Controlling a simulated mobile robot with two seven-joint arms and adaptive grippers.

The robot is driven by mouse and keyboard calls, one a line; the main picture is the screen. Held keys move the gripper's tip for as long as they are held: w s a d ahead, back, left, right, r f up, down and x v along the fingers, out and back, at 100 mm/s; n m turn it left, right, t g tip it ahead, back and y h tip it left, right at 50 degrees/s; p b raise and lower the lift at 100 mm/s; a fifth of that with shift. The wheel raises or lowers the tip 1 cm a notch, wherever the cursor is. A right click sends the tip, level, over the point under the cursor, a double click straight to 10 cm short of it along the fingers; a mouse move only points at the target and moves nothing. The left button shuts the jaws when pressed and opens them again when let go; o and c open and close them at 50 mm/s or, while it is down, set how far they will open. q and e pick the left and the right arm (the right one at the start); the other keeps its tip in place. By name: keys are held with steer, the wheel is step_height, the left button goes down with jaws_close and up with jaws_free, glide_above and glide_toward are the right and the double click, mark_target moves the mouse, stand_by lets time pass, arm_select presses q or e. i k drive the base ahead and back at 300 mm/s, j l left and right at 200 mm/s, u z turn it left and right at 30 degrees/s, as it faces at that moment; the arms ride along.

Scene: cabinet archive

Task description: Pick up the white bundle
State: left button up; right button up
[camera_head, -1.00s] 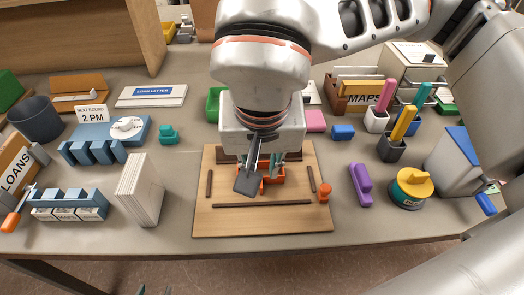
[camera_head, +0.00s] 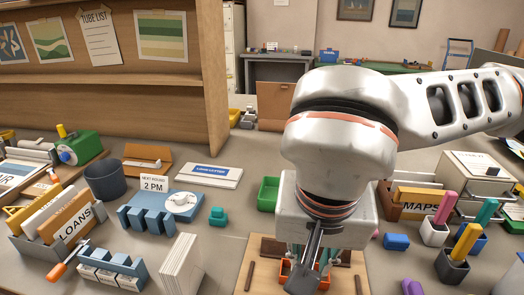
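A white bundle (camera_head: 182,268), a block of stacked white sheets, stands upright on the table at the lower left of centre. My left gripper is not in view.
A blue rack with white blocks (camera_head: 112,272) and an orange-handled tool (camera_head: 62,265) lie left of the bundle. A blue slotted holder (camera_head: 150,220) and teal piece (camera_head: 217,217) stand behind it. A green tray (camera_head: 269,194) lies farther back. Bare table separates bundle and board.

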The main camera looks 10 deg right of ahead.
mark_target(182, 272)
steer(key=k, duration=1)
